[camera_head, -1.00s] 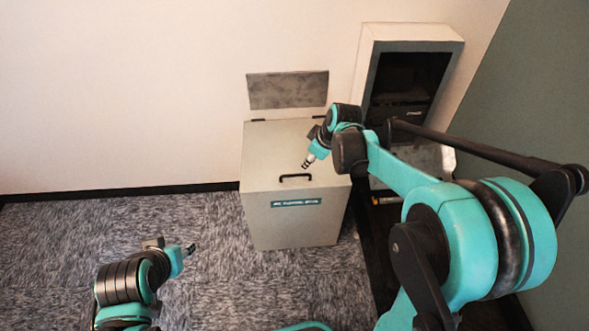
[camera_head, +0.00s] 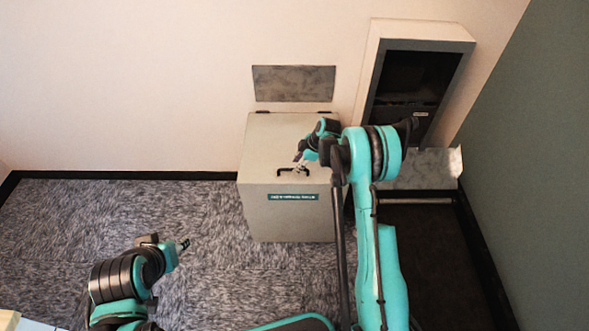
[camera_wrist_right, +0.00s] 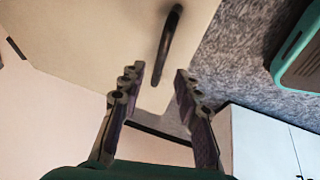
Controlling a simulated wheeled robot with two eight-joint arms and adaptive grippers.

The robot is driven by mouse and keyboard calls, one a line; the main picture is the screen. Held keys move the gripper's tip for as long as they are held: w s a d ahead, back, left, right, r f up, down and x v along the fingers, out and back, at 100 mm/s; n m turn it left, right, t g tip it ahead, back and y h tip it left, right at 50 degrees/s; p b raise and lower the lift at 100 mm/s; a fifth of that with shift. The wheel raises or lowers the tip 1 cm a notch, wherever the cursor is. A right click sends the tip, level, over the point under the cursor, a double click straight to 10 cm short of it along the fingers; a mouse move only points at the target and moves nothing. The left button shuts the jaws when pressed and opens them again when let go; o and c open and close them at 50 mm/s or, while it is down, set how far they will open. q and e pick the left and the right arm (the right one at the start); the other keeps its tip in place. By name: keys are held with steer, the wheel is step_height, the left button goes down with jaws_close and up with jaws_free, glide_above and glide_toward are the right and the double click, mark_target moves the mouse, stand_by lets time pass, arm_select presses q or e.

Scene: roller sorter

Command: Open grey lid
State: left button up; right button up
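The grey lid (camera_head: 262,143) is the top of a box (camera_head: 285,217) standing against the wall, and it lies closed. Its black handle (camera_head: 293,170) is near the lid's front edge and also shows in the right wrist view (camera_wrist_right: 170,45). My right gripper (camera_head: 299,158) is just above the lid, close to the handle. In the right wrist view my right gripper (camera_wrist_right: 160,85) has its fingers apart and nothing between them; the handle lies beyond the fingertips. My left gripper (camera_head: 183,244) is small, over the floor at lower left; its fingers are too small to read.
A grey plate (camera_head: 294,84) is on the wall above the box. An open-fronted cabinet (camera_head: 368,75) with a dark inside stands right of the box. Carpet (camera_head: 60,235) left of the box is free. A green-grey wall (camera_head: 530,190) bounds the right side.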

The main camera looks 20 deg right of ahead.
steer(key=shift+b+x, duration=0.4)
steer(key=shift+x, duration=1.25)
steer(key=shift+d, duration=0.1)
jaws_close()
steer(key=shift+r, duration=0.1)
